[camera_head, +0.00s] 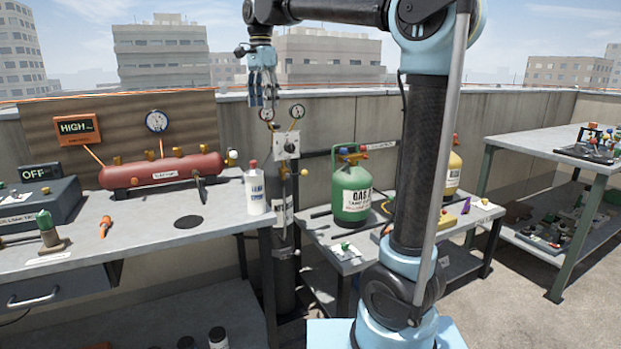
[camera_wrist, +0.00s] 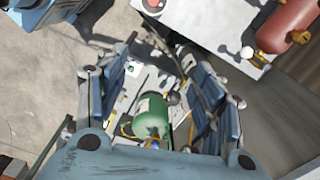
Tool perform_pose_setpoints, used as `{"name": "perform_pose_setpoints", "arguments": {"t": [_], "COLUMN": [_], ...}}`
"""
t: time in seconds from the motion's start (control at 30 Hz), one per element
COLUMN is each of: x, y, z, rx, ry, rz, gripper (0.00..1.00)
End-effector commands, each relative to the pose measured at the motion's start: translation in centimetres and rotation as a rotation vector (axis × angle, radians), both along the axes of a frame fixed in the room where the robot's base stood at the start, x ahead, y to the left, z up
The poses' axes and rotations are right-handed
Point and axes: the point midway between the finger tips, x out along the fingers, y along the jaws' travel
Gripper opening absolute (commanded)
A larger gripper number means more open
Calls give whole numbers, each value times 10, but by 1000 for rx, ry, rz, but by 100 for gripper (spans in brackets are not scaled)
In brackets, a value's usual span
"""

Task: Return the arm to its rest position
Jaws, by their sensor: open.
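My arm rises from its base at the lower middle of the head view and reaches left across the top. My gripper (camera_head: 262,92) hangs pointing down in front of the rooftop wall, above the gap between the left bench and the low middle table. In the wrist view its two blue fingers (camera_wrist: 165,95) stand apart with nothing held between them. Below and beyond the fingers, the green gas tank (camera_wrist: 151,117) shows from above. In the head view the green gas tank (camera_head: 351,193) stands upright on the low table, right of my gripper.
The left bench (camera_head: 150,238) holds a red manifold (camera_head: 163,169), a white bottle (camera_head: 256,190) and an orange screwdriver (camera_head: 105,226). A dark cylinder with gauges (camera_head: 285,235) stands below my gripper. A yellow tank (camera_head: 453,172) is behind my arm. Another table (camera_head: 550,152) stands right.

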Motion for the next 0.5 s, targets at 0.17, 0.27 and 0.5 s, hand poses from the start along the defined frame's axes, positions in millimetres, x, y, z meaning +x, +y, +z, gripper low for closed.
{"name": "perform_pose_setpoints", "arguments": {"t": [0.17, 0.27, 0.5], "x": [-3, -6, -20], "y": [-26, -40, -85], "z": [-11, -17, -40], "rx": [4, 7, 13], "ry": [-7, -13, -30], "rz": [35, 58, 137], "gripper": [62, 62, 62]}}
